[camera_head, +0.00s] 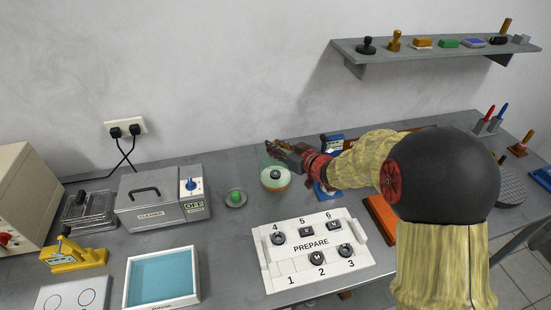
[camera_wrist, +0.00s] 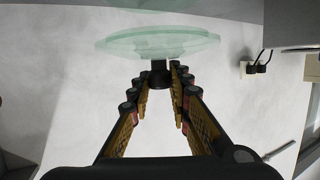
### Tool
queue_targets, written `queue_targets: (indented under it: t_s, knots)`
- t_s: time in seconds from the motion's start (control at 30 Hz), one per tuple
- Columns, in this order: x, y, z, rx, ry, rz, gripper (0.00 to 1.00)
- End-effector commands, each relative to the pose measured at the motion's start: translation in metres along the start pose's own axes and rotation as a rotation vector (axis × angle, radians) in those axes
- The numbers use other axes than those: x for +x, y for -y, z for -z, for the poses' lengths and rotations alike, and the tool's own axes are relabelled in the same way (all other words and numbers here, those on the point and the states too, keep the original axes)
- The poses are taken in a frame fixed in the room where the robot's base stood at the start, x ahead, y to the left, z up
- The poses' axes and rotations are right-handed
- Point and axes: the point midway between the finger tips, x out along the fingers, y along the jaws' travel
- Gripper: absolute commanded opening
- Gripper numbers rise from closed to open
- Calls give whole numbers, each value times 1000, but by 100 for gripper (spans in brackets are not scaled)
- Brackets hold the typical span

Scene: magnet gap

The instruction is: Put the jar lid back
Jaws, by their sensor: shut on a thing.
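The jar lid is a pale green, see-through disc (camera_wrist: 150,42) with a black knob (camera_wrist: 160,76) in the wrist view. My gripper (camera_wrist: 160,84) is shut on the knob, and the disc lies just beyond the fingertips. In the head view my gripper (camera_head: 270,149) reaches left, just above and behind the jar (camera_head: 275,184). The jar is a short round vessel with a pale green rim and a dark round thing showing in its middle. The lid is only faint in the head view, so its exact gap from the jar is hard to tell.
A green knob on a grey dish (camera_head: 236,200) stands left of the jar. A grey cleaner box (camera_head: 155,210) stands farther left. A white numbered PREPARE board (camera_head: 300,262) lies in front. Blue and orange things sit beneath my arm. A wall shelf (camera_head: 430,53) is at upper right.

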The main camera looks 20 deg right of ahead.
Motion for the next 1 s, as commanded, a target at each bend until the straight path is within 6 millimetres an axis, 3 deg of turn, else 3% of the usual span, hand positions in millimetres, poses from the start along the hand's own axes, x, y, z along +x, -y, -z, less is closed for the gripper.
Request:
queue_targets:
  t_s: [0.23,0.47,0.97,1.0]
  knots:
    - [14,-4,-10,0,0,1,0]
    - [24,-5,-39,-1,-1,0,0]
    - [25,-5,-44,0,-1,0,0]
    - [25,-5,-45,0,0,0,20]
